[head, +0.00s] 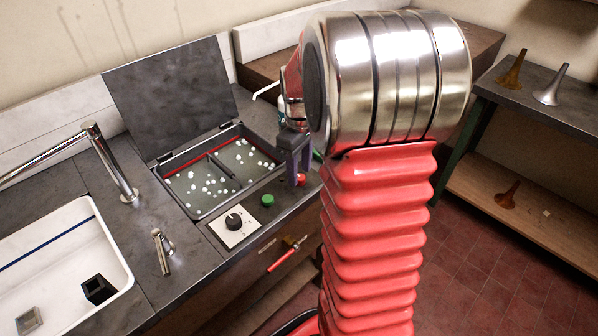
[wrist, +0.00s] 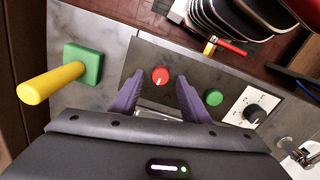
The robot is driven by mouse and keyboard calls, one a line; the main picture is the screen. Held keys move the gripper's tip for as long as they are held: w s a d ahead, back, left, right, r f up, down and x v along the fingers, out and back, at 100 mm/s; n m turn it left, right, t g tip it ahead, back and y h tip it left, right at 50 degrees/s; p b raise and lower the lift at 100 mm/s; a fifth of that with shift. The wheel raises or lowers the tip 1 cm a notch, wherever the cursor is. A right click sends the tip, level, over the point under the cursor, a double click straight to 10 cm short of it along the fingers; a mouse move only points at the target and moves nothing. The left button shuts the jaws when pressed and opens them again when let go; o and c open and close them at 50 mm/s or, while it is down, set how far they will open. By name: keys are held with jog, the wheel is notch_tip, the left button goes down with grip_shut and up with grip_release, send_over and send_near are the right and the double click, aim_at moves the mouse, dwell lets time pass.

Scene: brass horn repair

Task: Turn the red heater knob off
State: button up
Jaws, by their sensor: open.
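The red heater knob (wrist: 160,76) is round with a short pale mark on its face. It sits on the grey front panel in the wrist view, appearing between my fingertips. In the head view the red knob (head: 301,179) shows partly, just below my purple fingers. My gripper (head: 294,158) is open above the panel, its jaws empty. In the wrist view my gripper (wrist: 158,79) has one finger on each side of the knob; I cannot tell whether either touches it.
A green button (wrist: 214,97) and a black dial (wrist: 257,113) on a white plate sit to the right. A green block (wrist: 82,63) with a yellow handle (wrist: 50,83) is at left. The open basin (head: 167,180) holds white balls; a white sink (head: 122,268) lies left.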

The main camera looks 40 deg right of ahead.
aim_at(299, 181)
notch_tip(299, 181, up, 13)
jog(key=shift+f, duration=0.15)
dwell(0.7)
jog(key=s+a+m+t, duration=0.2)
jog(key=s+a, duration=0.6)
jog(key=a, duration=0.3)
jog(key=s+a+m+t, duration=0.2)
jog(key=s+a, duration=0.5)
jog(key=a, duration=0.4)
jog(key=shift+s+t, duration=0.35)
jog(key=shift+t, duration=0.45)
